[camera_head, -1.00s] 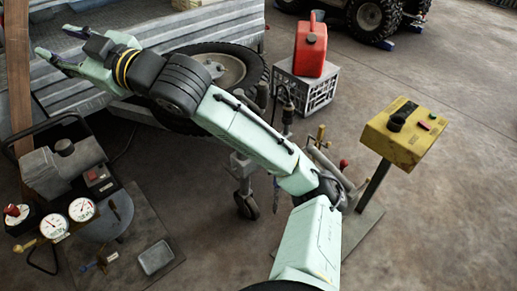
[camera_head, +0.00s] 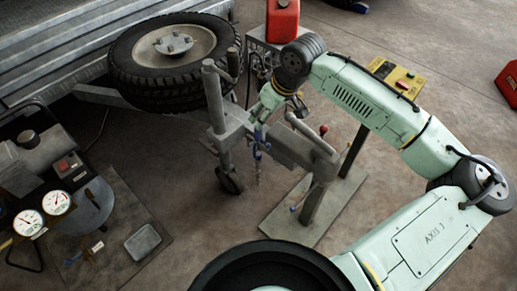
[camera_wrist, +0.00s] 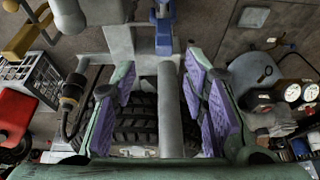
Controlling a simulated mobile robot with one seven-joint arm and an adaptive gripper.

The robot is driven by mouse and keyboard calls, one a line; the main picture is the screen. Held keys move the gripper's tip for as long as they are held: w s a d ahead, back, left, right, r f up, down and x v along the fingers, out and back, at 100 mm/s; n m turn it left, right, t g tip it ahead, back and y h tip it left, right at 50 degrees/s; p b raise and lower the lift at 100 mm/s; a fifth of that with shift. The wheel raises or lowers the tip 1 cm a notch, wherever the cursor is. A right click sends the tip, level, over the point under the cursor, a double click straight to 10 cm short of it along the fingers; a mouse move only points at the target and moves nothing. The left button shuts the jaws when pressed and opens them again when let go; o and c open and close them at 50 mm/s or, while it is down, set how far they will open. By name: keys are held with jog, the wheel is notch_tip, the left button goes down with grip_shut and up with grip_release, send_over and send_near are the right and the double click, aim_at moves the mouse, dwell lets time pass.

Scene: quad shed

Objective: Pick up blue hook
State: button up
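The blue hook (camera_head: 258,150) hangs upright at the grey trailer coupling, with a thin tip pointing down. In the wrist view the blue hook (camera_wrist: 164,30) is at the top centre, just beyond my fingertips. My gripper (camera_head: 264,106) is above and close to the hook in the head view. In the wrist view my gripper (camera_wrist: 160,66) is open, its purple-padded fingers apart on either side of a grey post (camera_wrist: 170,105). The hook is not between the pads. My arm hides part of the coupling area in the head view.
A spare wheel (camera_head: 125,62) and a jockey-wheel post (camera_head: 214,100) stand left of the hook. A red fuel can (camera_head: 283,20) is behind my gripper. A yellow control box (camera_head: 398,88) is to the right.

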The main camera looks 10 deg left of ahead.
jog(key=x, duration=0.4)
jog(key=s+x, duration=0.1)
jog(key=x, duration=0.1)
jog(key=shift+d+f, duration=0.15)
jog(key=shift+w+f, duration=0.2)
jog(key=shift+f, duration=0.3)
jog(key=shift+c, duration=0.4)
grip_shut()
